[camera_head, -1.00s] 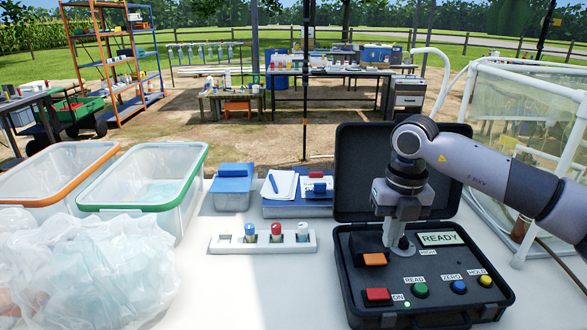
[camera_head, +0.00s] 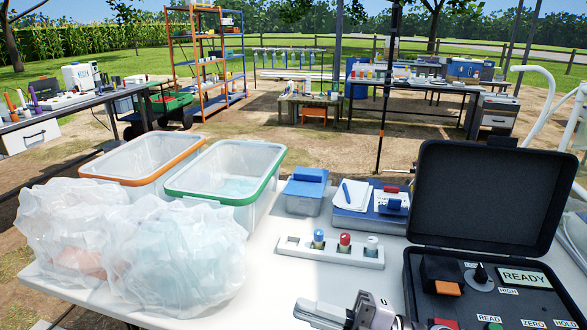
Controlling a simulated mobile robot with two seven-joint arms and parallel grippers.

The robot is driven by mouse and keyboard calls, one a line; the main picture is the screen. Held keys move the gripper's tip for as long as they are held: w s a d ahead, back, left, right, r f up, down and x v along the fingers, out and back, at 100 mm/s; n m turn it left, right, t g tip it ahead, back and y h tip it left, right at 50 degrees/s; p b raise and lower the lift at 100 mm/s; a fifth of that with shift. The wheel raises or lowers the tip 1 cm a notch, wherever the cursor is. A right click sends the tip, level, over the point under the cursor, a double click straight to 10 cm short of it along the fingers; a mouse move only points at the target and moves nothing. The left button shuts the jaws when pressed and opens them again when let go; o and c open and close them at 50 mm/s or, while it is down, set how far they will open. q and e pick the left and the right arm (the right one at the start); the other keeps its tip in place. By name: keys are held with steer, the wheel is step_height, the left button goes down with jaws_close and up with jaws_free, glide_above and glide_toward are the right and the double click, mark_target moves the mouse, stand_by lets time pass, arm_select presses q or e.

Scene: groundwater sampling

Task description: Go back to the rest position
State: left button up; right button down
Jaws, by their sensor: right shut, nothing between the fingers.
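My right gripper (camera_head: 312,312) shows at the bottom edge of the head view, over the front of the white table, with its fingers pointing left. It is shut and empty, apart from the black case, which lies to its right. The rest of my right arm is mostly cut off by the frame. The open black instrument case (camera_head: 482,195) has its lid up. Its panel shows a READY display (camera_head: 525,278), a black knob (camera_head: 481,275) and an orange-topped switch (camera_head: 447,287). The lower buttons are partly cut off. My left gripper is not in view.
A white rack (camera_head: 310,254) with coloured-cap vials stands mid-table. Behind it are a blue-lidded box (camera_head: 306,188) and a notepad (camera_head: 353,194). Green-rimmed (camera_head: 222,198) and orange-rimmed (camera_head: 135,180) bins and filled plastic bags (camera_head: 185,262) occupy the left.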

steer(key=d+f+m+t+h, duration=0.9)
steer(key=f+m+t+h, duration=0.2)
steer(key=m, duration=0.7)
steer(key=s+d+f+m+g+h, duration=0.2)
steer(key=s+d+f+m+h, duration=0.1)
steer(key=f, duration=0.4)
steer(key=s+d+f+m+g+h, duration=0.2)
steer(key=s+d+f+m+h, duration=0.1)
steer(key=s+f, duration=0.4)
steer(key=shift+s+d+f+m+g, duration=0.3)
steer(key=shift+s+d+m+g, duration=0.15)
steer(key=shift+d, duration=0.5)
steer(key=c, duration=1.4)
jaws_free()
steer(key=shift+s+d+f+g+h, duration=0.15)
steer(key=shift+s+f+g+h, duration=0.15)
steer(key=shift+s, duration=0.25)
steer(key=shift+c, duration=0.2)
steer(key=o, duration=0.4)
steer(key=shift+s+f, duration=0.2)
steer(key=shift+c, duration=0.2)
steer(key=shift+w, duration=0.1)
